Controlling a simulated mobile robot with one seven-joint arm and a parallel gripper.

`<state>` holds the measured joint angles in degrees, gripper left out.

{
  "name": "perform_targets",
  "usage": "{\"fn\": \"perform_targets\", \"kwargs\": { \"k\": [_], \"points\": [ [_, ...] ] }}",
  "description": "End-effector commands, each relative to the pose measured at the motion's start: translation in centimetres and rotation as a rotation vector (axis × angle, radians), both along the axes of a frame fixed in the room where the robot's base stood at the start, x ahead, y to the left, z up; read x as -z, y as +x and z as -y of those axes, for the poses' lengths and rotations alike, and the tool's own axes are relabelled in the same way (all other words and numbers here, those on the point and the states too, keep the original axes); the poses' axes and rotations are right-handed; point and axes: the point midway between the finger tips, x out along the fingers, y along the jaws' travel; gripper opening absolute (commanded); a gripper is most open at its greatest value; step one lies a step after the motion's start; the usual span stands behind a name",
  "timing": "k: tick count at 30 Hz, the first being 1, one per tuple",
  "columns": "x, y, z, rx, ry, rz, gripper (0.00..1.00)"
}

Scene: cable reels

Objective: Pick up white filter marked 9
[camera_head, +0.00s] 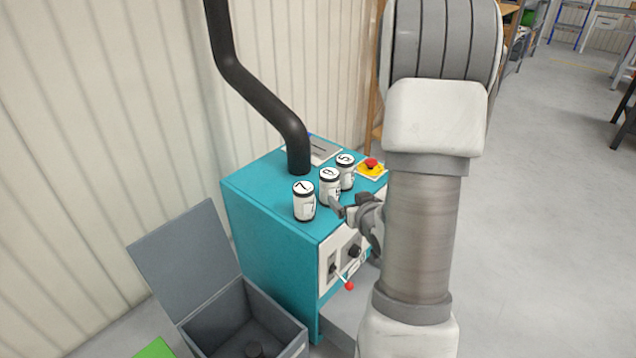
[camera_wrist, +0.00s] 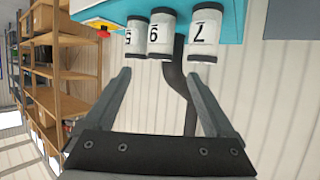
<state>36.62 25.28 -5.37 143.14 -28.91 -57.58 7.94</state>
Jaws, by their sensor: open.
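The white filter marked 9 (camera_head: 329,190) stands upright on the teal cabinet, a white cylinder with dark bands, in the middle of a row of three. It also shows in the wrist view (camera_wrist: 160,38), upside down. The filter marked 7 (camera_head: 304,204) stands to its left and the filter marked 5 (camera_head: 346,174) to its right and behind in the head view. My gripper (camera_head: 343,207) is at the cabinet's front edge, close to the filter marked 9. In the wrist view my gripper (camera_wrist: 160,76) is open and empty, with that filter just beyond the fingertips.
The teal cabinet (camera_head: 265,200) has a red emergency button (camera_head: 371,163) on its top and a red-tipped lever (camera_head: 349,285) on its front. A black pipe (camera_head: 262,95) rises from the top behind the filters. An open grey bin (camera_head: 290,325) stands at lower left.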

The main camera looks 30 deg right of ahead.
Motion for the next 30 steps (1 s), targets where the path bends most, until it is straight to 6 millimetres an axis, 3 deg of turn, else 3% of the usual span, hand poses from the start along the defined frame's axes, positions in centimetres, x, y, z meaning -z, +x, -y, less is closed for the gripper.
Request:
{"fn": "perform_targets", "kwargs": {
  "k": [5, 18, 30],
  "points": [
    [1.1, 1.5, 0.6, -0.001, 0.003, 0.012, 0.89],
    [4.4, 9.4, 2.8, 0.0, 0.002, 0.012, 0.89],
    [6.1, 12.8, 3.5, -0.002, 0.003, 0.012, 0.89]
  ]
}}
